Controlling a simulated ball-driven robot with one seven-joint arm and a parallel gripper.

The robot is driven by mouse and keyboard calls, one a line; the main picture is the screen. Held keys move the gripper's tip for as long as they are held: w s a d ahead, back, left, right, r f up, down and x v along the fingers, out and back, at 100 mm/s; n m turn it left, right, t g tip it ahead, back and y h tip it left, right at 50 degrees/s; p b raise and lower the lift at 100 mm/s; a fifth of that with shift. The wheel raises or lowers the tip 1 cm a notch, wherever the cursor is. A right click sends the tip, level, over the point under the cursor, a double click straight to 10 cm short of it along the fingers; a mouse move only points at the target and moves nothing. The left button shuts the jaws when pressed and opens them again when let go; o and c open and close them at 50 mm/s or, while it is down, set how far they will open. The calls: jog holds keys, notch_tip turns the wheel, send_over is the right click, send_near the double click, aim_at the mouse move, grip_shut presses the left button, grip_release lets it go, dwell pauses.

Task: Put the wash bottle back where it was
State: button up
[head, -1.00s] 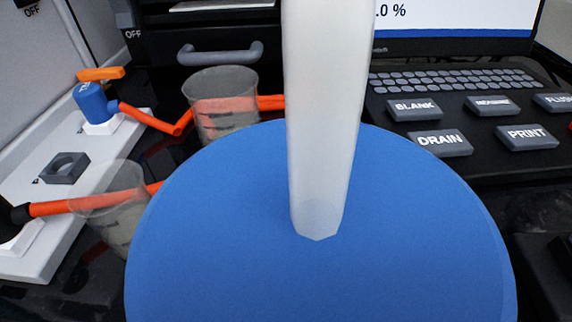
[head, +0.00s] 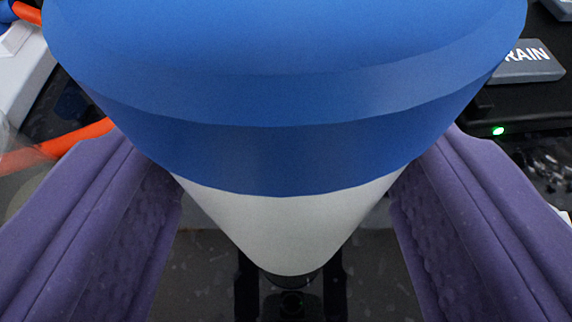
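The wash bottle (head: 285,235) fills the upper middle of the head view. Its wide blue cap (head: 285,130) is close to the camera and cut off by the top edge. Its white body narrows below the cap. My gripper (head: 285,205) has two purple fingers, one on each side of the bottle, spread wide. Their far ends are behind the cap, so I cannot tell whether they touch the body. Gaps show between the lower body and the nearer parts of the fingers. The spout is out of view.
A dark speckled surface (head: 215,265) shows below, between the fingers. A black keypad panel with a DRAIN button (head: 520,65) and a green light (head: 498,131) is at the right. An orange tube (head: 60,145) and a pale edge are at the left.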

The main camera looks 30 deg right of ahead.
jog(key=shift+f, duration=0.15)
jog(key=o, duration=0.7)
